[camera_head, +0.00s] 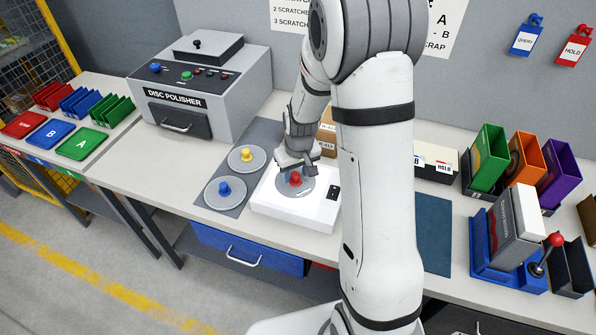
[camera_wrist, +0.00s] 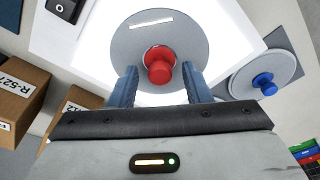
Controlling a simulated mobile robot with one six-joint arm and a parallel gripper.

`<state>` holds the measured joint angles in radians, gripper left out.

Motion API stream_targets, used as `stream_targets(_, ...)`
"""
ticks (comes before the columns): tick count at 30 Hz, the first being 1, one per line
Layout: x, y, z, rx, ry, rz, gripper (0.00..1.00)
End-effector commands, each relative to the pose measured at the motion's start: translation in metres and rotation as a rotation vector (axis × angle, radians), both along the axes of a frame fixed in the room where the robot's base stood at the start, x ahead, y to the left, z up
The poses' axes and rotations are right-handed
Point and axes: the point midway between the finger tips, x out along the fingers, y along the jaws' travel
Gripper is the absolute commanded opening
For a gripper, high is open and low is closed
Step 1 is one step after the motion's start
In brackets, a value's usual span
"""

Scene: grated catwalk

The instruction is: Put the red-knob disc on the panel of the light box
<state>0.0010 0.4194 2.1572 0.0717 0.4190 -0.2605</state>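The red-knob disc (camera_head: 308,193) is grey and round and appears to lie flat on the bright white panel of the light box (camera_head: 272,203). In the wrist view the disc (camera_wrist: 185,35) lies over the glowing panel (camera_wrist: 97,50), with a white streak on its face. Its red knob (camera_wrist: 160,70) faces up toward me. My gripper (camera_wrist: 160,84) is open, with one blue finger on each side of the knob and visible gaps between. In the head view my gripper (camera_head: 295,163) is just above the knob, partly hiding the disc's far side.
A yellow-knob disc (camera_head: 240,166) and a blue-knob disc (camera_head: 215,196) lie on a grey mat (camera_head: 262,137) left of the light box. The disc polisher (camera_head: 217,100) stands behind left. Small cardboard boxes (camera_wrist: 20,92) stand close to my gripper. A blue mat (camera_head: 434,235) is bare at right.

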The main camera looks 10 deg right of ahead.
Motion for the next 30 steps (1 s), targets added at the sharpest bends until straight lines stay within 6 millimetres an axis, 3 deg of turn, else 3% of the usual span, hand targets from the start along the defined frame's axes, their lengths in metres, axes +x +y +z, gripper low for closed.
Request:
stream_targets(10, 0.000, -0.001, 0.011, 0.000, -0.004, 0.000, 0.44)
stream_targets(24, -0.013, -0.003, 0.100, 0.000, -0.006, -0.002, 0.44)
stream_targets(30, -0.018, -0.004, 0.119, 0.000, -0.002, -0.002, 0.44)
